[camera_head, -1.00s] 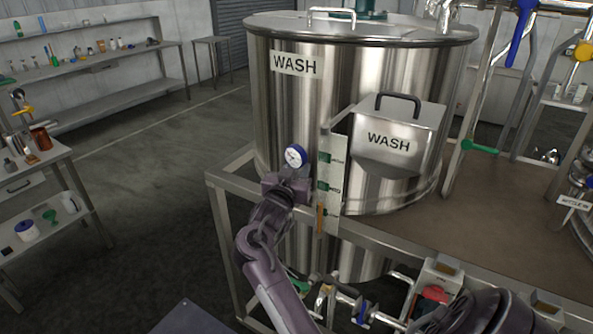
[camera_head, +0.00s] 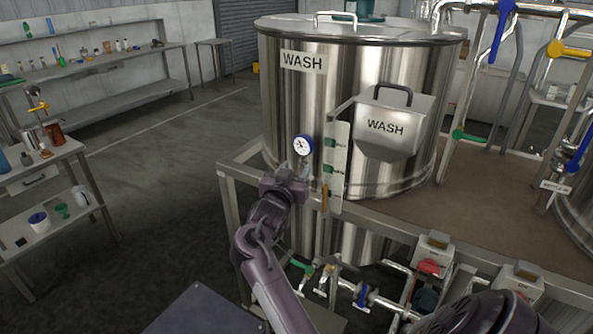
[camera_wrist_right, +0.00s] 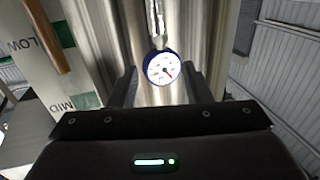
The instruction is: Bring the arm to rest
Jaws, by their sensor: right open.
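My right gripper (camera_head: 293,174) is open and empty, in front of the steel WASH tank (camera_head: 285,105). In the head view it is just below a round gauge (camera_head: 303,145) with a blue rim and white face. In the right wrist view the gauge (camera_wrist_right: 164,68) shows beyond and between the two dark fingers (camera_wrist_right: 159,88), which appear apart from it. A level strip (camera_head: 336,160) with green marks stands right of the gripper. My left gripper is not in view.
A metal frame rail (camera_head: 400,228) runs in front of the tank, with pipes and valves (camera_head: 362,292) below. A steel WASH box (camera_head: 390,130) hangs on the tank. Shelves with small items (camera_head: 50,165) stand at the left. The floor (camera_head: 150,190) between is clear.

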